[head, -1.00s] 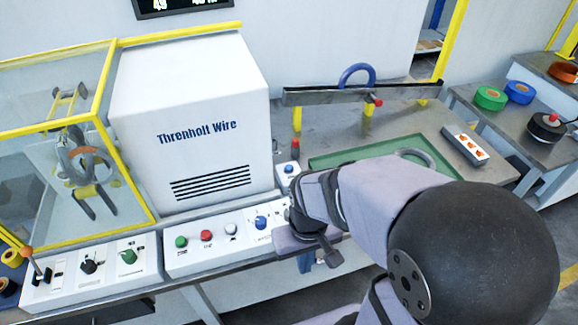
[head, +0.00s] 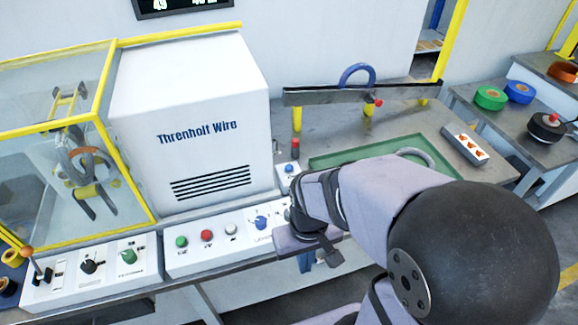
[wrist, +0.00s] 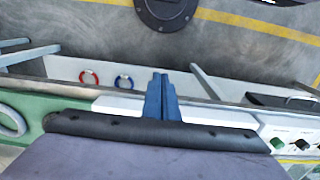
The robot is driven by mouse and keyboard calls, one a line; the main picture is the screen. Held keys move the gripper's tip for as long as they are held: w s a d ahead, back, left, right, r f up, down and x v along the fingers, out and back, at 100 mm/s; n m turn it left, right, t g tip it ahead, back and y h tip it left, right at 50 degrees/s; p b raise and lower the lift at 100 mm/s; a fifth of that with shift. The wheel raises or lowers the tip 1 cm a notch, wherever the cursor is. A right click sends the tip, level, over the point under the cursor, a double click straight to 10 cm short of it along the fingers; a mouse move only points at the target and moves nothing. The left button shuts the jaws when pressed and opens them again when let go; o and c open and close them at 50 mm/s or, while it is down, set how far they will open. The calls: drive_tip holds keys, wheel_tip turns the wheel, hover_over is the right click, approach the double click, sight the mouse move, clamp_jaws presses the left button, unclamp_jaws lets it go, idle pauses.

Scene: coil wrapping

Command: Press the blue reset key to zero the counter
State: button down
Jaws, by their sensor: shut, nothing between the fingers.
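A small blue button (head: 289,168) sits on a white box at the right of the machine housing. A larger blue knob (head: 261,222) with marks around it is on the front white control panel. I cannot read a label on either. My gripper's blue fingers (head: 306,262) show partly below my wrist, at the right end of that panel, in front of the bench edge. In the wrist view the fingers (wrist: 162,98) are together and empty, with floor beyond them. A dark display (head: 186,6) at the top edge is cut off; part of a number shows.
The front panel also has a green button (head: 182,242), a red button (head: 206,236) and a white button (head: 231,229). A lever (head: 38,268) stands at far left. A green tray (head: 318,162) lies behind my arm. The white machine housing (head: 190,120) rises behind the panel.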

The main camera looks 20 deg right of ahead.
drive_tip(key=d+f+m+g+p, duration=0.15)
drive_tip(key=d+g+p, duration=0.25)
drive_tip(key=d+p, duration=0.45)
drive_tip(key=w+d+f+n+t, duration=0.1)
drive_tip(key=w+d, duration=0.1)
drive_tip(key=w, duration=0.4)
drive_tip(key=w+d+f+n+t+h+p, duration=0.1)
drive_tip(key=w+d+f+n+t, duration=0.1)
drive_tip(key=w, duration=0.4)
drive_tip(key=w+d+f+n+t+h+p, duration=0.1)
drive_tip(key=w+d+f+n+t, duration=0.1)
drive_tip(key=w+d, duration=0.2)
drive_tip(key=shift+w+n, duration=0.25)
drive_tip(key=shift+w, duration=0.7)
drive_tip(key=w+a+r+n+t+y, duration=0.1)
drive_tip(key=w+a+r+n+t, duration=0.1)
drive_tip(key=w, duration=0.4)
drive_tip(key=w+a+r+n+t+y, duration=0.1)
drive_tip(key=w+a+r+n+t, duration=0.2)
drive_tip(key=w, duration=0.3)
drive_tip(key=w+a+r+n+t+y, duration=0.2)
drive_tip(key=w+r+t, duration=0.1)
drive_tip(key=w, duration=0.4)
drive_tip(key=shift+a+r, duration=0.15)
drive_tip(key=shift+r, duration=0.6)
